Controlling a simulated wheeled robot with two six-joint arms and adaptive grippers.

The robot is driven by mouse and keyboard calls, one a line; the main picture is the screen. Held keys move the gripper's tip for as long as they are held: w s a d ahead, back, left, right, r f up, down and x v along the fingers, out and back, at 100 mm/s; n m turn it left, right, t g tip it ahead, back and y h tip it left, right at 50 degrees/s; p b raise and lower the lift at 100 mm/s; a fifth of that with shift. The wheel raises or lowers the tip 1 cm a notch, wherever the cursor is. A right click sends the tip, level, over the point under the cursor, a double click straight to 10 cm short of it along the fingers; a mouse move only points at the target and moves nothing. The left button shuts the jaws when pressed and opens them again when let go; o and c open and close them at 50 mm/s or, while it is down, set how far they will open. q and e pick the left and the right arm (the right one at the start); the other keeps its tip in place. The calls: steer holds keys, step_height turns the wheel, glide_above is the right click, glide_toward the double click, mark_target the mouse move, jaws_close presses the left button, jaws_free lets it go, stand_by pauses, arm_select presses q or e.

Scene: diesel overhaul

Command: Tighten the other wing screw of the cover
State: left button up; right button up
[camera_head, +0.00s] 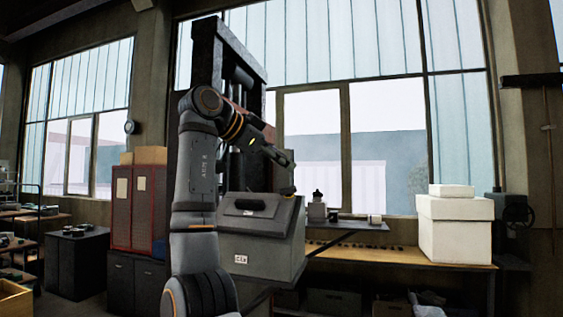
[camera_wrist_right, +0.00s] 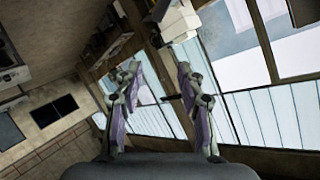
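No wing screw can be made out in either view. In the head view a grey metal housing (camera_head: 268,249) with a sloped upper face, a dark handle and a white label stands at the centre; I cannot tell whether it carries the cover. My left gripper is not in view.
A tall dark press-like frame (camera_head: 207,58) stands behind my arm. A workbench (camera_head: 400,258) at right bears white boxes (camera_head: 455,228) and small parts. A red cabinet (camera_head: 140,205) stands at left. There is open air right of the gripper, before the windows.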

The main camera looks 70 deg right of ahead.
steer(key=d+f+m+t+y+b, duration=0.1)
steer(key=m+t+y, duration=0.2)
steer(key=m, duration=0.8)
steer(key=d+f+m+t+y+b, duration=0.1)
steer(key=m+t, duration=0.4)
steer(key=m, duration=0.7)
steer(key=d+f+m+t+y+b, duration=0.1)
steer(key=m+t+y+b, duration=0.2)
steer(key=m, duration=0.9)
steer(key=shift+f+t+y, duration=0.35)
steer(key=shift+t+y, duration=0.55)
steer(key=shift+y, duration=0.2)
steer(key=shift+w+d+f, duration=0.1)
